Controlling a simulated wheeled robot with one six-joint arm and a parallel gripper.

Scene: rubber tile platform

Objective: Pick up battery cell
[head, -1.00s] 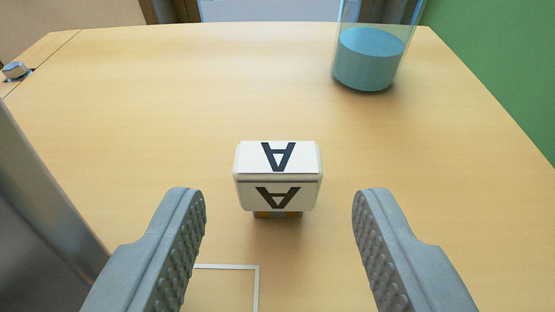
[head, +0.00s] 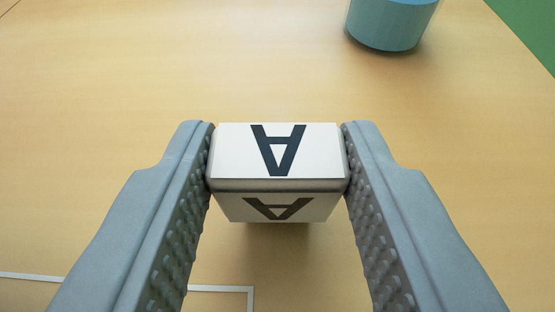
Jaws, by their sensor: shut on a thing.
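The battery cell (head: 232,150) is a white block with a dark letter A, upside down in the picture, on its top and its near face. It is in the middle of the head view. My gripper (head: 278,158) is shut on it, with one grey, studded finger against its left side and one against its right side. The underside of the cell is hidden, so I cannot tell whether it touches the table.
The light wooden table top (head: 150,80) is clear around the cell. A blue cylinder (head: 392,22) stands behind it to the right, its top cut off. A white line outline (head: 222,289) marks the table at the front left. A green surface (head: 530,30) lies beyond the right edge.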

